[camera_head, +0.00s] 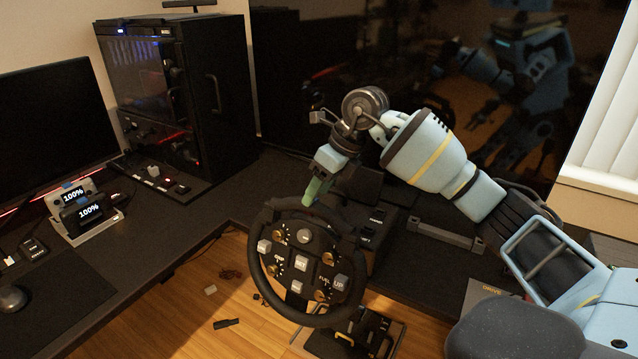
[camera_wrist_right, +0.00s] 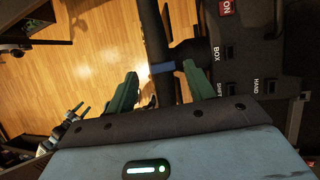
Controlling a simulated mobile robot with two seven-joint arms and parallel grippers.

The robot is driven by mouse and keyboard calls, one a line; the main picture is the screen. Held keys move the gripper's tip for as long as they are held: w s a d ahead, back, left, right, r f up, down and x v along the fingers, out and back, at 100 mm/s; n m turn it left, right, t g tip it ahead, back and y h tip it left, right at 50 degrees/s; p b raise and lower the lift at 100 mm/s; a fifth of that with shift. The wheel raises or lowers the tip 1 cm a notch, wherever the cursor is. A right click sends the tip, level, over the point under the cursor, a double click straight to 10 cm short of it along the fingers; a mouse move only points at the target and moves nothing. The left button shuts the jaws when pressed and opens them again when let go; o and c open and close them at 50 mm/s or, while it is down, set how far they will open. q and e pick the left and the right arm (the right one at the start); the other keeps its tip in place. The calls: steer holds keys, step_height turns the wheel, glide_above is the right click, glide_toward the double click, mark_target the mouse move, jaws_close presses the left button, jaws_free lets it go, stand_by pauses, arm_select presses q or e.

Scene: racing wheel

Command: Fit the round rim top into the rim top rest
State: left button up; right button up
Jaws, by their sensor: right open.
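A black steering wheel (camera_head: 267,265) with a round rim and a button-covered face stands tilted in front of its dark base (camera_head: 372,235). My right gripper (camera_head: 314,192) is at the top of the rim, its green fingers pointing down. In the right wrist view the gripper (camera_wrist_right: 160,70) is open, with one green finger on each side of a dark bar with a blue band (camera_wrist_right: 163,68), which looks like the rim top seen edge-on. Gaps show beside the bar. I cannot pick out a separate rim top rest.
A dark desk (camera_head: 215,205) runs around the wheel. A black computer case (camera_head: 220,90), a monitor (camera_head: 50,130) and a charging stand (camera_head: 85,215) are at the left. A large dark screen (camera_head: 400,60) stands behind my right arm. Wooden floor (camera_head: 195,290) shows below.

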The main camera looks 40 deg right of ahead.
mark_target(306, 208)
steer(key=x, duration=0.6)
arm_select(q)
steer(key=shift+w+r, duration=0.15)
steer(key=shift+w, duration=0.5)
arm_select(e)
steer(key=shift+w+a+f, duration=0.15)
steer(key=shift+w+f, duration=0.15)
steer(key=shift+f, duration=0.3)
steer(key=c, duration=1.1)
arm_select(q)
steer(key=shift+s, duration=0.45)
arm_select(e)
steer(key=shift+r, duration=0.15)
steer(key=shift+c, duration=0.2)
arm_select(q)
steer(key=shift+w+r, duration=0.15)
arm_select(e)
steer(key=shift+r, duration=0.25)
arm_select(q)
steer(key=shift+w, duration=0.1)
arm_select(e)
steer(key=shift+r, duration=0.1)
